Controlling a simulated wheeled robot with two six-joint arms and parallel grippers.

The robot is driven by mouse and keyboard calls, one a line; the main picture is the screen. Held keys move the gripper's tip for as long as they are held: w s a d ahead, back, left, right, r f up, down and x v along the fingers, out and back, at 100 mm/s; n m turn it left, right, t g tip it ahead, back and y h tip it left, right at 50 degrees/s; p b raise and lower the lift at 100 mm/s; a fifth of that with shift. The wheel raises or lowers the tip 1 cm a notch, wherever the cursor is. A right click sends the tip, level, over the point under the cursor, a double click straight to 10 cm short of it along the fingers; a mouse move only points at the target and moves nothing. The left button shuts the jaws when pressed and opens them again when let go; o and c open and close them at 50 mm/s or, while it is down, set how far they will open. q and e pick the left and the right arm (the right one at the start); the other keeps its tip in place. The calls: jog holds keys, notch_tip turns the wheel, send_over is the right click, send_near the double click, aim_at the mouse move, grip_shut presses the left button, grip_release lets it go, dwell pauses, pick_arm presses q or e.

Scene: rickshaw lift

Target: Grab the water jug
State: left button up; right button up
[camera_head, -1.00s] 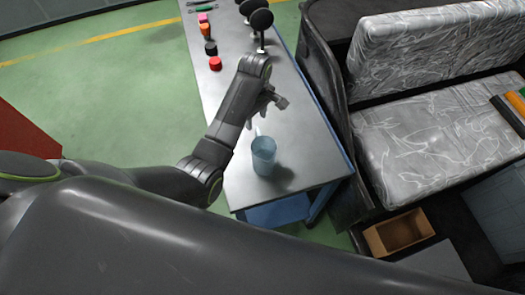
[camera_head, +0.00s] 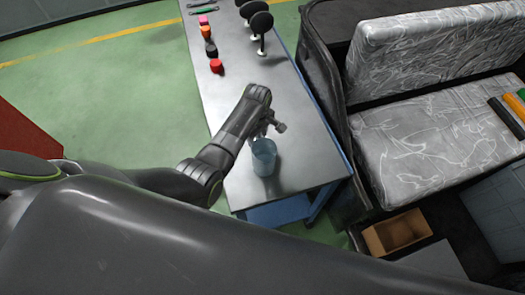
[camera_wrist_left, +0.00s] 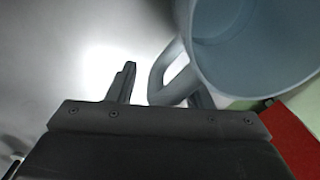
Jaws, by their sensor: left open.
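The water jug (camera_head: 264,158) is a translucent blue-grey vessel standing upright on the near end of the metal table. In the left wrist view the jug (camera_wrist_left: 255,45) fills the upper right, with its handle (camera_wrist_left: 165,75) toward my fingers. My left gripper (camera_head: 272,124) is just behind the jug in the head view. In the left wrist view the left gripper (camera_wrist_left: 160,90) is open, one finger left of the handle and the other partly hidden behind it. I cannot tell whether they touch. My right gripper is not in view.
The long metal table (camera_head: 300,150) holds a red item (camera_head: 216,66), an orange one (camera_head: 205,31) and black round-topped items (camera_head: 261,24) at its far end. A vehicle with a plastic-covered seat (camera_head: 420,145) stands right of it. An open box (camera_head: 398,232) lies lower right.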

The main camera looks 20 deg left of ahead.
pick_arm(q)
grip_shut()
jog(key=shift+r, duration=0.25)
dwell(0.5)
jog(key=shift+r+b, duration=0.5)
jog(key=shift+r, duration=4.3)
